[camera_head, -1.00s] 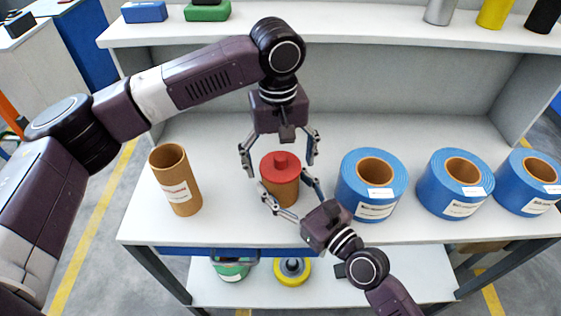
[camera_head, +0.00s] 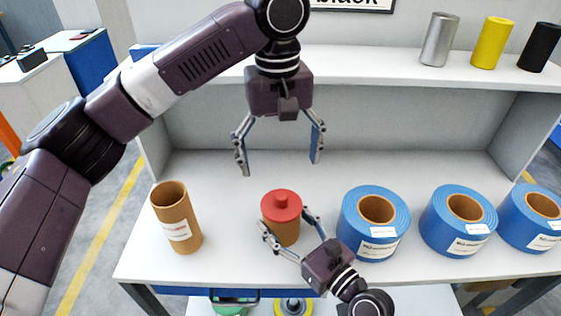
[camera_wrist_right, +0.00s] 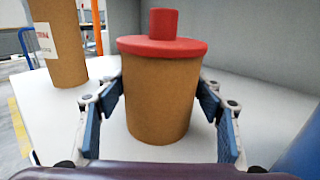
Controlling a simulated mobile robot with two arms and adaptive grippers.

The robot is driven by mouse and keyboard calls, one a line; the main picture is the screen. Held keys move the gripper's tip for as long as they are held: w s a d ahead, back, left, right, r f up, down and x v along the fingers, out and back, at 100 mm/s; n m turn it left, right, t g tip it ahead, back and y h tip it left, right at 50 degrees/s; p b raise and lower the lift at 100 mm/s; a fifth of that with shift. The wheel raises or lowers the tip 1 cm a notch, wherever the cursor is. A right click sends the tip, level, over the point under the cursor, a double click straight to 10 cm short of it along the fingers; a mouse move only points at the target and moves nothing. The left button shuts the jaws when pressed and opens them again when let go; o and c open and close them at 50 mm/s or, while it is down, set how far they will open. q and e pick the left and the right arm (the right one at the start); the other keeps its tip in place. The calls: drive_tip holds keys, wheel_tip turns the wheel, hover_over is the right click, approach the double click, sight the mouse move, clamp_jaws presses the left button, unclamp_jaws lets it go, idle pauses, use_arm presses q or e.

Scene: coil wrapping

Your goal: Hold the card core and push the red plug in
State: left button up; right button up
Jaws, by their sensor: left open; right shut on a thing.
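The brown card core (camera_head: 285,232) stands upright on the table, and it fills the middle of the right wrist view (camera_wrist_right: 160,100). The red plug (camera_head: 281,204) sits level on the core's top, its flange covering the rim and its knob pointing up; no gap shows under the flange in the right wrist view (camera_wrist_right: 163,47). My right gripper (camera_head: 285,220) is shut on the core, one finger on each side below the plug. My left gripper (camera_head: 280,166) is open and empty, above and behind the plug, pointing down and apart from it.
Another brown card core (camera_head: 177,220) stands open and empty to the left. Several blue coils (camera_head: 376,224) stand in a row to the right. Silver (camera_head: 439,40), yellow (camera_head: 492,43) and black cylinders stand on the raised shelf. The table (camera_head: 225,180) is clear behind the plug.

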drive_tip(key=o, duration=1.3)
drive_tip(key=shift+c, duration=0.2)
